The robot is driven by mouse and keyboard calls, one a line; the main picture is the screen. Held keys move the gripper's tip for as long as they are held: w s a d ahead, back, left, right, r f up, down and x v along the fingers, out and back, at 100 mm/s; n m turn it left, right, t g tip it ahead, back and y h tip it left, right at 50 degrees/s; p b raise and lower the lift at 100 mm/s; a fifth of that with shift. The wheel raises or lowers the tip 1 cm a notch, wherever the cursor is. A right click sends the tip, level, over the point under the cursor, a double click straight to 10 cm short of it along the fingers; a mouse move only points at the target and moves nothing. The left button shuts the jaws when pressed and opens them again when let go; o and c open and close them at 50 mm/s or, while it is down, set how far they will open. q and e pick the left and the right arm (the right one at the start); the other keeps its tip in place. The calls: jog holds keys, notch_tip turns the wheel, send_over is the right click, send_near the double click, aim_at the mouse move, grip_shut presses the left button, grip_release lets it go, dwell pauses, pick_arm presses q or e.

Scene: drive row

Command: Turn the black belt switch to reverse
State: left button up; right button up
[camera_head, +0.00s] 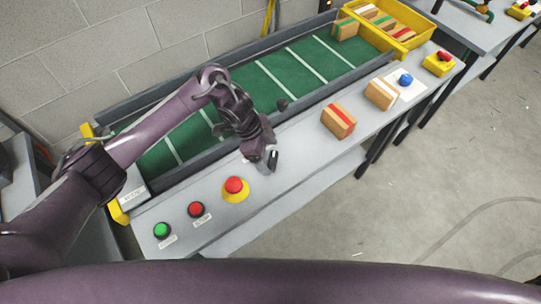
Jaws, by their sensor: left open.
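The black belt switch (273,160) shows as a small dark knob in the row of controls on the grey ledge, to the right of the yellow-based red stop button. My left gripper (264,153) is open, its fingers pointing down right at the switch. The gripper hides part of the switch, so I cannot tell its setting or whether the fingers touch it. My right gripper is not in view.
A green start-type button (162,230), a red button (196,209) and a red stop button (234,186) line the ledge. The green belt (290,75) runs behind. Boxes (339,121) stand right; a yellow crate (412,38) is at the far end.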

pick_arm(q)
jog(key=v, duration=0.5)
jog(key=shift+a+r, duration=0.15)
jog(key=shift+r, duration=0.1)
